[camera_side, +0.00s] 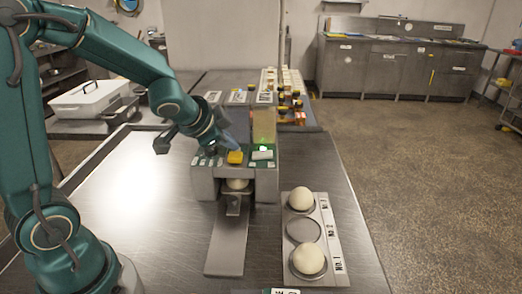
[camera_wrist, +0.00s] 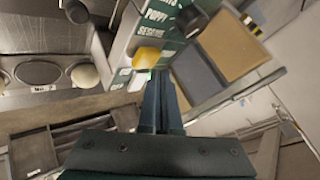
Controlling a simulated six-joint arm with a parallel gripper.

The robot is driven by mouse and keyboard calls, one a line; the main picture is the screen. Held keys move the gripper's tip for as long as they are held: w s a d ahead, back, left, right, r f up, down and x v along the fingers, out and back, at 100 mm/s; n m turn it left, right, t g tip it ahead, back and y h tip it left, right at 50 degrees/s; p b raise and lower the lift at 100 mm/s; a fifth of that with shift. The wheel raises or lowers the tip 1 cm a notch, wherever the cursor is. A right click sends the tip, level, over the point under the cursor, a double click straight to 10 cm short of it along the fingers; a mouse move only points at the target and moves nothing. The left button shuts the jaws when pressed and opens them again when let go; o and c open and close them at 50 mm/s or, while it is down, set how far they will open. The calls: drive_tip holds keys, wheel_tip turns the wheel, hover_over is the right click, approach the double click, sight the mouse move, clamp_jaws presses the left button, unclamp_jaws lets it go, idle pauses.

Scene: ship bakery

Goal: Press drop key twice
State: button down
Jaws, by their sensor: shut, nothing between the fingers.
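A grey machine (camera_side: 205,188) with green panels stands on the steel table. A raised yellow key (camera_side: 235,157) sits on its top, and a white block with a green light (camera_side: 263,152) is to its right. Which one is the drop key cannot be read. My gripper (camera_side: 224,146) is shut and empty, tilted down just behind the yellow key. In the wrist view the yellow key (camera_wrist: 148,57) shows just beyond my fingertips (camera_wrist: 160,76); contact cannot be told. A pale dough ball (camera_side: 237,184) sits under the machine, above a grey slide (camera_side: 230,240).
A tray (camera_side: 290,274) on the right has dough balls at No. 1 (camera_side: 310,259) and No. 3 (camera_side: 301,198); its No. 2 well (camera_side: 304,230) is empty. Panels marked POPPY and SESAME (camera_wrist: 158,25) are near my fingers. Table left of the machine is clear.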

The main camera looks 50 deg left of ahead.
sight(231, 156)
drive_tip(key=shift+r, duration=0.25)
drive_tip(key=shift+r, duration=2.45)
drive_tip(key=shift+r, duration=0.1)
idle(0.8)
wheel_tip(231, 156, up, 4)
drive_tip(key=shift+f, duration=0.2)
drive_tip(key=shift+f, duration=0.1)
drive_tip(key=shift+f, duration=4.35)
drive_tip(key=shift+f, duration=0.1)
drive_tip(key=shift+f, duration=0.3)
